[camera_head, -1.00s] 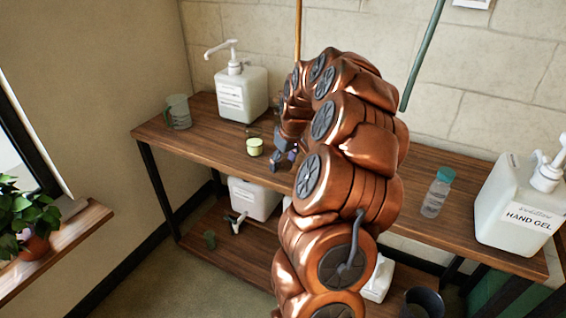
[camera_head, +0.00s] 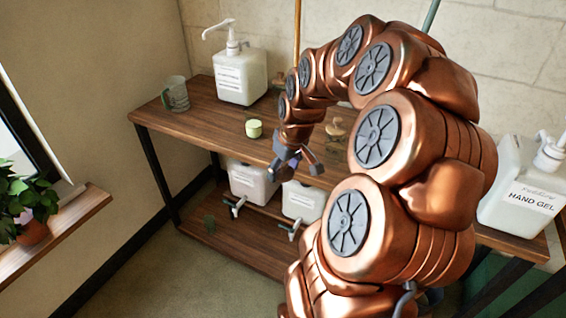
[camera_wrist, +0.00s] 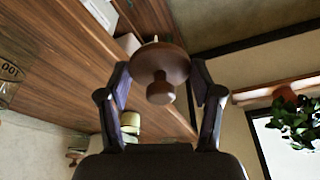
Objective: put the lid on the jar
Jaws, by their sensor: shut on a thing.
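The lid is a round brown wooden disc with a knob (camera_wrist: 160,62), seen in the wrist view. My gripper (camera_wrist: 160,85) is shut on it, with one finger on each side of the disc. In the head view my gripper (camera_head: 293,170) is at the table's front edge, and I cannot make out the lid there. I cannot pick out the jar for sure. A clear vessel marked 100 (camera_wrist: 8,75) is cut off at the left edge of the wrist view. A small tan object (camera_head: 336,130) stands on the table to the right of my gripper, partly beside my arm.
The wooden table (camera_head: 205,118) holds a pale green cylinder (camera_head: 253,128), a glass mug (camera_head: 175,95) and a white pump bottle (camera_head: 240,75). A hand gel bottle (camera_head: 518,185) stands at the right. White containers (camera_head: 250,184) are on the lower shelf. A plant (camera_head: 28,205) is at the left.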

